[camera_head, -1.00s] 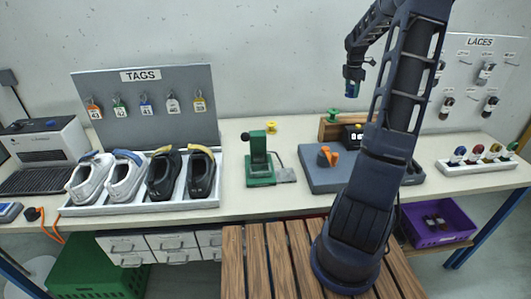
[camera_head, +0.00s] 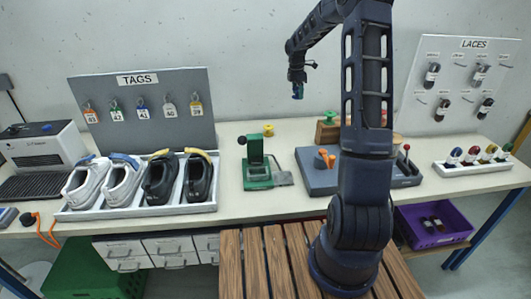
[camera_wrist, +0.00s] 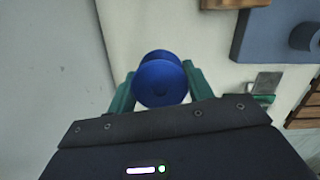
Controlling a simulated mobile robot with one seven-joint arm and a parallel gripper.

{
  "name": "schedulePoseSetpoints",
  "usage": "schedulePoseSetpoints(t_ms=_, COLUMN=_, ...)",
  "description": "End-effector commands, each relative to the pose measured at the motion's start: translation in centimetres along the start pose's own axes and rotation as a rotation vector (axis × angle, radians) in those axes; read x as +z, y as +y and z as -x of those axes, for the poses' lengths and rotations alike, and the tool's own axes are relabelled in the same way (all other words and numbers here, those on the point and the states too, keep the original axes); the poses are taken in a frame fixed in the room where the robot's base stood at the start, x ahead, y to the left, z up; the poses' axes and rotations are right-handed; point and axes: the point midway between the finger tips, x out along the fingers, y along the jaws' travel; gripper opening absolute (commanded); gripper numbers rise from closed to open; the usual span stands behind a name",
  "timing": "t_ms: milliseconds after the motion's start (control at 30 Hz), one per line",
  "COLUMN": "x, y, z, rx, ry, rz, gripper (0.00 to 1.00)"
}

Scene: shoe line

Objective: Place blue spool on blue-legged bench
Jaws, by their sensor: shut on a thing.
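The blue spool (camera_wrist: 162,80) is between the green fingers of my gripper (camera_wrist: 160,88) in the wrist view, and the gripper is shut on it. In the head view my gripper (camera_head: 297,92) hangs in the air above the rear of the bench, with a small patch of the blue spool (camera_head: 298,94) at its tip. The blue-legged bench (camera_head: 235,212) has a pale top and spans the picture. One blue leg (camera_head: 488,228) shows at the right.
A yellow spool (camera_head: 268,130) stands near the back of the bench. A green spool (camera_head: 329,117) is on a wooden block. A green device (camera_head: 257,172), a blue-grey fixture (camera_head: 320,182) and a shoe tray (camera_head: 140,212) crowd the top. Bare top shows around the yellow spool.

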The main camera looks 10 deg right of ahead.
Motion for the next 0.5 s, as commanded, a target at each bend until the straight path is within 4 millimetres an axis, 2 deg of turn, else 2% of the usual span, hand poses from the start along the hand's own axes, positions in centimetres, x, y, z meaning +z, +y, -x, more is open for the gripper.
schedulePoseSetpoints(t_ms=167, x=-0.5, y=0.0, z=-2.6, rx=-0.003, ry=0.000, rz=0.002, gripper=0.29)
schedulePoseSetpoints(t_ms=500, x=-1.4, y=0.0, z=-10.0, rx=-0.004, ry=0.000, rz=0.002, gripper=0.29)
